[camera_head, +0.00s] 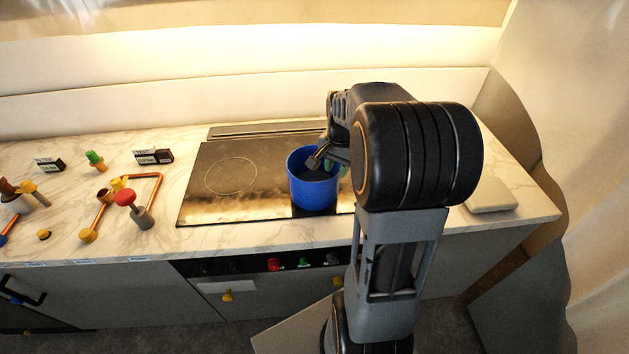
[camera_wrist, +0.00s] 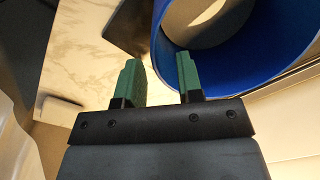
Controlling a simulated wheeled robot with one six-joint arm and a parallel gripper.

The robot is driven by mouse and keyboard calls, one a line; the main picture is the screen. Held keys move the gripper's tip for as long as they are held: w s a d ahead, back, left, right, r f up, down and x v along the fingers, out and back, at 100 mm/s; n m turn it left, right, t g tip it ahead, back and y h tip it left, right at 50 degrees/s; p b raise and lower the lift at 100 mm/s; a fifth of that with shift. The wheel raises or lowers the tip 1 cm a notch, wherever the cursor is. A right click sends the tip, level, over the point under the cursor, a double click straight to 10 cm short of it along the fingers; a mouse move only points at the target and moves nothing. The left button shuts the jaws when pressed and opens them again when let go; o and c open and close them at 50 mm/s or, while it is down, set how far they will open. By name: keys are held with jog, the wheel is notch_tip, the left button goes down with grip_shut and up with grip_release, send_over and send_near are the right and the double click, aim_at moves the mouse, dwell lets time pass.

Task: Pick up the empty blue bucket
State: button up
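The blue bucket (camera_head: 312,194) stands upright on the black cooktop, near its right side. Its open top faces up, and my arm hides part of its right rim. My gripper (camera_head: 336,167) is at the bucket's right rim in the head view. In the wrist view my gripper (camera_wrist: 158,72) has its two green fingers apart with nothing clamped between them. The bucket (camera_wrist: 165,62) fills the upper right there, and its near wall shows between the fingertips, the right fingertip overlapping the bucket. Whether either finger touches the wall cannot be told.
The black cooktop (camera_head: 215,205) is set in a marble counter (camera_head: 330,229). Copper pipes (camera_head: 150,178) with a red-knobbed valve (camera_head: 125,198) stand at left, near small dark display boxes (camera_head: 153,156). A pale flat block (camera_head: 491,195) lies at right. The cooktop's left half is clear.

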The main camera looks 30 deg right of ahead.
jog(key=p, duration=0.1)
send_over(335, 194)
jog(key=shift+w+f, duration=0.1)
jog(key=shift+f, duration=2.5)
jog(key=shift+c, duration=0.2)
grip_shut()
